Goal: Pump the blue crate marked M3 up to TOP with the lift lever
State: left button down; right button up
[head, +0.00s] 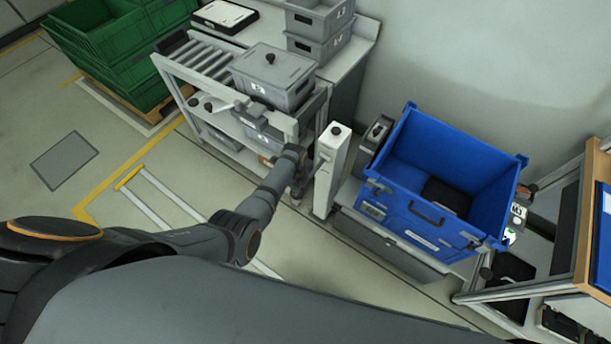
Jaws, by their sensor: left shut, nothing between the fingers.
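The blue crate (448,220) stands on a low grey lift platform (385,240) right of centre, with dark contents inside. Its front has a dark handle and pale labels too small to read. A white upright post (331,172) with a dark knob on top stands just left of the crate. My left gripper (301,186) is beside the post, on its left, at the end of my arm. It is shut and empty; its fingertips are small and partly hidden. I cannot make out the lift lever clearly, or any TOP mark. My right gripper does not show.
A grey roller cart (200,55) with a lidded grey box (272,75) stands behind my left gripper. Green crates (110,40) are at the far left. A wood-edged rack (588,215) is close at the right.

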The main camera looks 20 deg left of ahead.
pick_arm(q)
jog(key=shift+s+f, duration=0.1)
jog(key=shift+f, duration=0.15)
jog(key=shift+f+b, duration=0.55)
jog(key=shift+f, duration=0.25)
jog(key=shift+f+b, duration=0.75)
jog(key=shift+f, duration=0.15)
jog(key=shift+f+b, duration=0.3)
jog(key=shift+b, duration=0.05)
jog(key=r+p, duration=0.7)
jog(key=w+r+p, duration=0.1)
jog(key=r+p, duration=0.2)
jog(key=r, duration=0.1)
jog(key=shift+w+d, duration=0.1)
jog(key=shift+d, duration=0.1)
jog(key=shift+f, duration=0.15)
jog(key=shift+f, duration=0.15)
